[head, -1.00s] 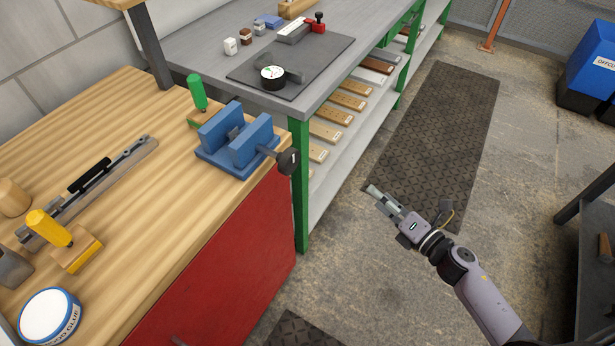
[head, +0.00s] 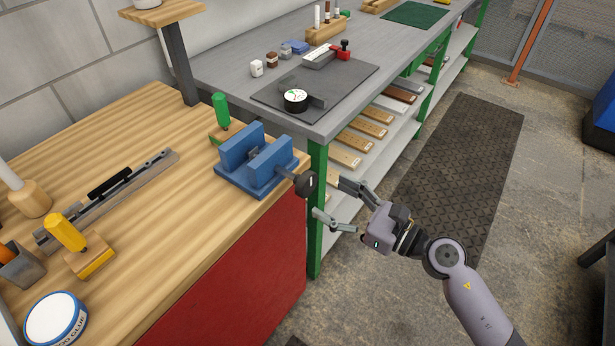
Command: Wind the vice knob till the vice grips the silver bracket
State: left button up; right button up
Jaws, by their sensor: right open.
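The blue vice (head: 262,172) sits at the right edge of the wooden bench. Its black knob (head: 305,184) sticks out past the bench edge on the right, with a pale mark on its face. A small grey piece, apparently the silver bracket (head: 254,155), shows between the vice jaws; the jaws partly hide it, and I cannot tell whether they touch it. My right gripper (head: 327,202) is open and empty, just right of the knob, with its fingers spread toward it. I cannot tell whether a finger touches the knob. My left gripper is out of view.
A green-handled tool (head: 221,110) stands behind the vice. A yellow-handled tool (head: 66,232), a glue tin (head: 55,320) and a long metal bar (head: 110,200) are on the bench. A grey table with green legs (head: 317,215) stands close behind my right gripper. Open floor lies to the right.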

aim_at(310, 187)
jog(key=p+x, duration=0.1)
jog(key=x, duration=0.6)
jog(key=shift+c, duration=0.5)
jog(key=c, duration=1.1)
